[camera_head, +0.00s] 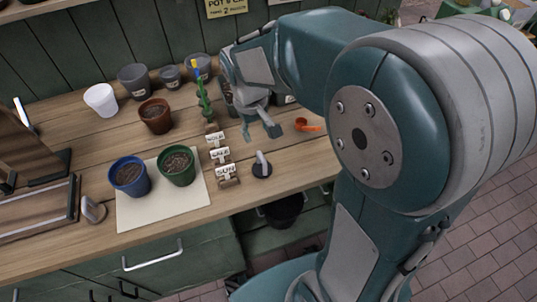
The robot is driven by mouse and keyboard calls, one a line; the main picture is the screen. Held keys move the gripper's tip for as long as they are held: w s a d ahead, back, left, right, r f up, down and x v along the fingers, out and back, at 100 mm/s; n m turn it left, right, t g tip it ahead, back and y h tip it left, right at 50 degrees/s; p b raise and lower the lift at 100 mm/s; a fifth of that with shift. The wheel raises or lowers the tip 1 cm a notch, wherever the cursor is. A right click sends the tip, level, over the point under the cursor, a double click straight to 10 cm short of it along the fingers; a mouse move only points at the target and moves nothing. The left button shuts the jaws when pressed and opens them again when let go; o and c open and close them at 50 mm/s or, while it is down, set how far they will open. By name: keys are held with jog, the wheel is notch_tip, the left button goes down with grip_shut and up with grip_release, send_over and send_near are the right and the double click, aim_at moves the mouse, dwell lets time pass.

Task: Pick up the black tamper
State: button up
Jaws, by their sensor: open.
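The black tamper (262,170) stands on the wooden worktop near its front edge, to the right of the small sign cards. It has a round black base and a light grey upright handle. My gripper (260,133) points down above the worktop, with its fingers apart and nothing seen between them. In the picture it is just above the tamper and apart from it. The exact height of the gripper over the worktop is hard to tell.
Sign cards (222,156) stand left of the tamper. A green pot (176,176) and a blue pot (129,188) sit on a pale mat (160,212). An orange scoop (309,126) lies to the right. Several pots stand at the back. A grey-handled tool (93,209) is at the left.

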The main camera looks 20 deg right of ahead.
aim_at(257, 164)
jog(key=f, duration=0.1)
jog(key=a+f, duration=0.1)
jog(key=f, duration=0.2)
jog(key=shift+a, duration=0.3)
jog(key=f, duration=0.2)
jog(key=d+f, duration=0.1)
jog(key=f, duration=0.1)
jog(key=d+f, duration=0.1)
jog(key=f, duration=0.1)
jog(key=shift+s, duration=0.15)
jog(key=shift+a+f, duration=0.4)
jog(key=shift+f, duration=0.05)
jog(key=shift+d, duration=0.35)
grip_shut()
